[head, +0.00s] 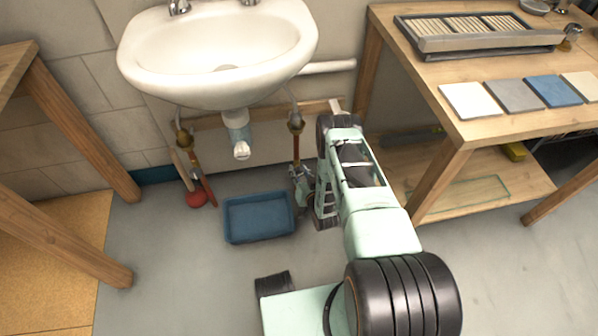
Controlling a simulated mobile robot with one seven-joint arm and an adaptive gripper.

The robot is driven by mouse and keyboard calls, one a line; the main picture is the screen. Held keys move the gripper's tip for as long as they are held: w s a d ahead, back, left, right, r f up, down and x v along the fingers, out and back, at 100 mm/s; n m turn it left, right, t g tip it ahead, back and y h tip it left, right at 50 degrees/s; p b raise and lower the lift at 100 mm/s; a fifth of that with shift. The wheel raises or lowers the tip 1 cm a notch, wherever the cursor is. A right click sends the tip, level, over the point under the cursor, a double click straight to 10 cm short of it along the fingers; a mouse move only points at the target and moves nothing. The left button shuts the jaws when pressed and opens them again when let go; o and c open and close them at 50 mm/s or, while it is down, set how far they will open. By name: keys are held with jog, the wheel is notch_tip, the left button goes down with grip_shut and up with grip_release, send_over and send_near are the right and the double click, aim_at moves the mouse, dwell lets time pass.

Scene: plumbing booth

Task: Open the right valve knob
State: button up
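A white sink (215,60) is on the wall. Under it, a brass right valve (296,126) sits on the right supply pipe; its knob is too small to make out clearly. A similar brass left valve (184,138) sits on the left supply pipe. My arm reaches from the lower right, and my gripper (298,174) is low beside the right pipe, below the right valve in the picture. The gripper is small, dark and partly covered by my wrist, so I cannot tell whether its fingers are open or shut, or whether they touch the pipe.
A blue tray (259,239) lies on the floor below the sink. A red plunger (197,199) stands to its left. The grey drain pipe (238,130) hangs between the valves. A wooden workbench (455,135) stands close right of my arm; wooden legs (80,125) stand left.

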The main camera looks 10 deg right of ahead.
jog(key=c, duration=0.4)
jog(key=shift+o, duration=0.2)
jog(key=n+h, duration=0.2)
jog(key=n, duration=0.1)
jog(key=shift+a, duration=0.15)
jog(key=n+h, duration=0.2)
jog(key=n, duration=0.1)
jog(key=shift+n+t+h, duration=0.4)
jog(key=shift+n+h, duration=0.3)
jog(key=shift+n, duration=0.1)
jog(key=o, duration=1.2)
jog(key=shift+c, duration=0.2)
